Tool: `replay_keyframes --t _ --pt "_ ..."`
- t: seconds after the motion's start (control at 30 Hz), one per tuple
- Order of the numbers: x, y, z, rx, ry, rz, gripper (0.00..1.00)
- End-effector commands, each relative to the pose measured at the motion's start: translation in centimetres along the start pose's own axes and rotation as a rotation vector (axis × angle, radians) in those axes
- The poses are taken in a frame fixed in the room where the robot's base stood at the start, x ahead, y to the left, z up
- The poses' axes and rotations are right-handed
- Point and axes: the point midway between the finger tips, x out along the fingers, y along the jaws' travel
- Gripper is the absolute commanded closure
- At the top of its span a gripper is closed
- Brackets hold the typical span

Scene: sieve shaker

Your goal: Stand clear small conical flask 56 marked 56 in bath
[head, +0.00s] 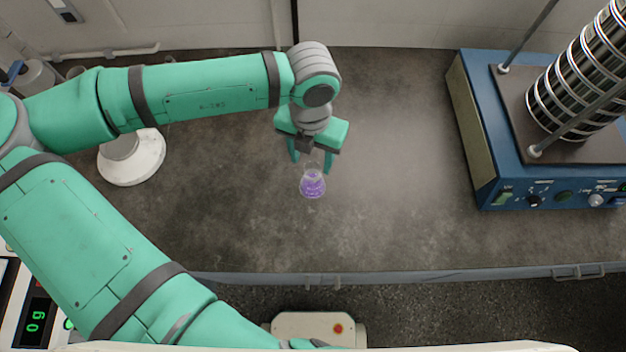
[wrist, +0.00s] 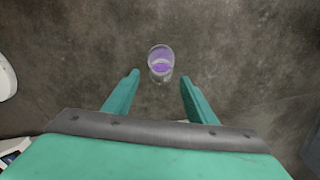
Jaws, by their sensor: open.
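A small clear conical flask (head: 313,184) with purple liquid stands upright on the grey bench in the head view. In the wrist view the flask (wrist: 161,62) shows just beyond the fingertips, near the line midway between them. I cannot read a mark on it. My gripper (head: 311,166) is open, with its two green fingers pointing down at the flask. In the wrist view my gripper (wrist: 158,75) has nothing between its fingers, and the flask looks apart from both. I cannot make out a bath in either view.
A blue sieve shaker (head: 485,130) with a metal sieve stack (head: 575,90) stands at the right of the bench (head: 400,200). A white round base (head: 132,165) is at the left, partly behind my arm. A balance display (head: 37,318) reads 0 g.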

Motion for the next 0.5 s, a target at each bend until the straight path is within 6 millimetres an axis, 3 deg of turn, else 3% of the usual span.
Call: replay_keyframes --t 0.17,0.5 --pt "1.1 -0.1 0.0 0.001 0.0 0.0 0.49" --pt "5.2 -0.3 0.2 0.002 0.0 -0.001 0.49"
